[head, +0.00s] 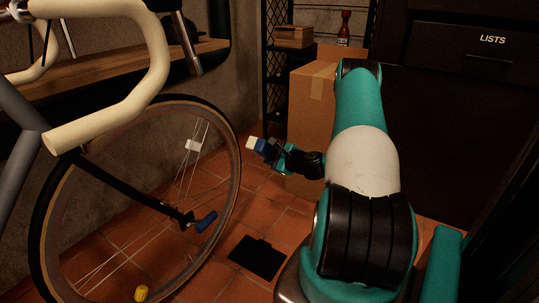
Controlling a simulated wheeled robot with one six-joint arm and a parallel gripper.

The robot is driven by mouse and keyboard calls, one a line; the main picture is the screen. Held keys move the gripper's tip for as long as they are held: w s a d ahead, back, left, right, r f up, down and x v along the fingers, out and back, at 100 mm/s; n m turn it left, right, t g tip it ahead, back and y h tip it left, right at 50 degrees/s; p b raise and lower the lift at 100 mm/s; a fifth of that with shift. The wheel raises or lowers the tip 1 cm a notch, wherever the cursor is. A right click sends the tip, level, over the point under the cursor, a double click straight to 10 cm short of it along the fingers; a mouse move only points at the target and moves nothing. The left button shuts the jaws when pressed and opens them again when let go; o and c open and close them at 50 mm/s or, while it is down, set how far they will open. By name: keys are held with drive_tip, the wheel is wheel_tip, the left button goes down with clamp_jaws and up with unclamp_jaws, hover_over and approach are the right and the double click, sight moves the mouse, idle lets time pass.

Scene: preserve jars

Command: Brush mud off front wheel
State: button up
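The bicycle's front wheel (236,175) stands at the left, with a dark tyre, a tan sidewall and thin spokes. I cannot make out distinct mud patches on it. The black fork runs down to the hub, where a blue piece (206,222) shows. My gripper (268,150) is to the right of the wheel's upper right edge in the picture, apart from the tyre. It appears shut on a small blue block with a cream end, which looks like a brush (257,144). The cream end points left towards the wheel. The fingers are small and dark here.
A cardboard box (308,110) stands behind my gripper, beside a black wire shelf (276,75). A wooden bench (110,72) runs along the wall behind the bicycle. A flat black item (257,258) lies on the tiled floor. A yellow piece (141,293) shows low in the wheel.

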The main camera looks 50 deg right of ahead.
drive_tip(key=f+b, duration=0.2)
drive_tip(key=b, duration=0.1)
drive_tip(key=w+f+b, duration=0.1)
drive_tip(key=b, duration=0.1)
drive_tip(key=shift+d+f, duration=0.25)
drive_tip(key=shift+f, duration=0.05)
drive_tip(key=shift+w+r, duration=0.1)
drive_tip(key=shift+w, duration=0.5)
drive_tip(key=shift+w+a, duration=0.2)
drive_tip(key=shift+w, duration=2.25)
drive_tip(key=shift+w+a+p, duration=0.1)
drive_tip(key=shift+w+p, duration=0.4)
drive_tip(key=shift+w, duration=0.55)
